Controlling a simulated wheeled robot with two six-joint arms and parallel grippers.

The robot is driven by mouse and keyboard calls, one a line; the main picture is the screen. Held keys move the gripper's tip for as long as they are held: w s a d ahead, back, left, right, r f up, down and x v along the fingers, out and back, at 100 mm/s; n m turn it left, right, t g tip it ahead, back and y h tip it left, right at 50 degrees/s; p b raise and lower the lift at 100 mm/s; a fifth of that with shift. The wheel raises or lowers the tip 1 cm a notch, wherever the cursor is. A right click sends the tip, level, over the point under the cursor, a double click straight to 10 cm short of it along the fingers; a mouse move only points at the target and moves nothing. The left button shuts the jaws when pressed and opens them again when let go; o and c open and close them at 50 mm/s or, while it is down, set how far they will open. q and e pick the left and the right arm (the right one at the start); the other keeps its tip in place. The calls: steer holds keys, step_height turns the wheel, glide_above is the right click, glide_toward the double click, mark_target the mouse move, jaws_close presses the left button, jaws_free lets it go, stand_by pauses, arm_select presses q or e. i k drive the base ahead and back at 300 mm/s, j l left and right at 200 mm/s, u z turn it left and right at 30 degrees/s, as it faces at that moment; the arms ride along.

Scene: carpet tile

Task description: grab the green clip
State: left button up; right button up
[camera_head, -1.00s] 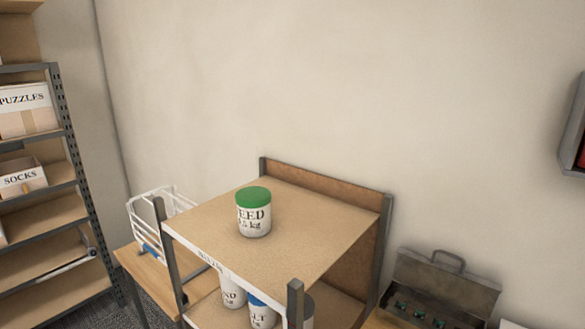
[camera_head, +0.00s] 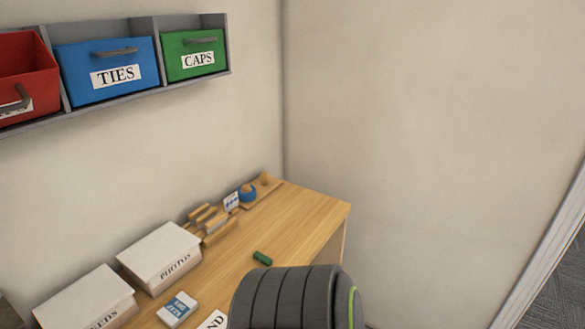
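A small green clip (camera_head: 262,258) lies on the wooden desk (camera_head: 300,215), just beyond the top of a dark ribbed chair-like back. It lies apart from the other things on the desk. Neither of my grippers shows in the head view.
The dark ribbed back (camera_head: 295,298) with a green edge stands before the desk. White boxes labelled PHOTOS (camera_head: 160,257) and another (camera_head: 88,298), a small blue-and-white pack (camera_head: 178,309) and a wooden rack (camera_head: 210,222) are on the desk. Wall bins (camera_head: 107,69) hang above.

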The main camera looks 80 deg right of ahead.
mark_target(260, 257)
steer(key=z, duration=2.4)
